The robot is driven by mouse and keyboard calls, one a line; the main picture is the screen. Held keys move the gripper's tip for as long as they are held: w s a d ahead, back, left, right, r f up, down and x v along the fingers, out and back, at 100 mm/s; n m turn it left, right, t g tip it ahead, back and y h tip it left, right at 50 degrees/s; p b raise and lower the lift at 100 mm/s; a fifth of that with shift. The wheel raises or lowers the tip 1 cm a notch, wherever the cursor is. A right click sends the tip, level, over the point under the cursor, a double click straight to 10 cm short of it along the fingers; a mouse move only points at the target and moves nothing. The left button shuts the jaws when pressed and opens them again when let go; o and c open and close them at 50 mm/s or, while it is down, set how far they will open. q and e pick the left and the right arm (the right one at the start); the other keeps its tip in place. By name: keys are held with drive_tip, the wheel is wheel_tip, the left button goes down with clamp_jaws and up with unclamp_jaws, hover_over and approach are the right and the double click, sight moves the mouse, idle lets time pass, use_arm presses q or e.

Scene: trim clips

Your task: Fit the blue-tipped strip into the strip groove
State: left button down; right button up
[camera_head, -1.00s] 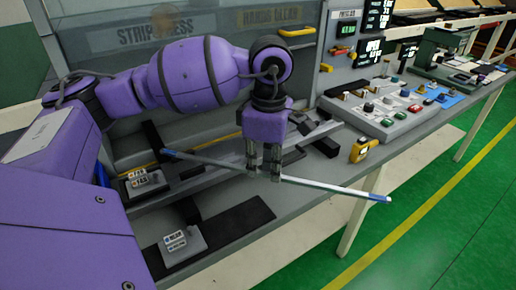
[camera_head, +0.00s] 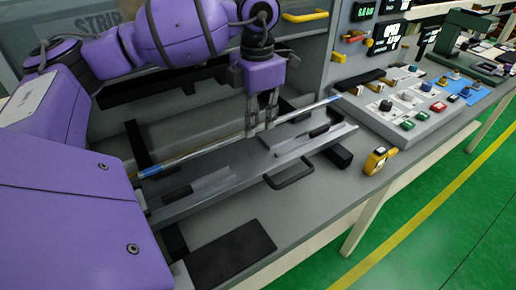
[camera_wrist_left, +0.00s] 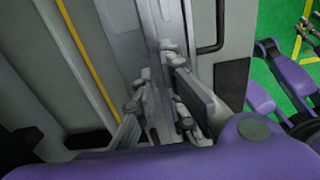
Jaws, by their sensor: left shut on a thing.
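The blue-tipped strip (camera_head: 205,149) is a long, thin grey bar with blue at both ends. My left gripper (camera_head: 262,127) points down and is shut on it near the right half of its length. The strip runs from lower left to upper right, roughly along the long grey fixture (camera_head: 232,186) on the bench. It shows at the fixture's back side; whether it touches is unclear. The fixture has slots and a black handle (camera_head: 291,174). In the left wrist view the gripper fingers (camera_wrist_left: 158,95) sit over a pale rail; the strip there is hard to tell apart.
A control panel (camera_head: 405,112) with buttons and knobs stands to the right. A yellow device (camera_head: 378,160) sits near the bench's front edge. A black pad (camera_head: 232,255) lies at the front left. A wall with a yellow handle (camera_head: 305,16) rises behind.

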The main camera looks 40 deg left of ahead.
use_arm(q)
hover_over(257, 160)
wheel_tip(257, 160, down, 5)
drive_tip(key=shift+s+d+f, duration=0.1)
wheel_tip(257, 160, down, 4)
drive_tip(key=shift+r+p, duration=0.15)
drive_tip(key=shift+p, duration=0.2)
drive_tip(key=shift+f, duration=0.3)
drive_tip(key=c, duration=2.3)
unclamp_jaws()
drive_tip(key=shift+f, duration=0.1)
drive_tip(key=o, duration=0.5)
use_arm(e)
drive_tip(key=shift+s+d+r, duration=0.15)
drive_tip(key=shift+d+r, duration=0.1)
drive_tip(key=shift+r, duration=0.1)
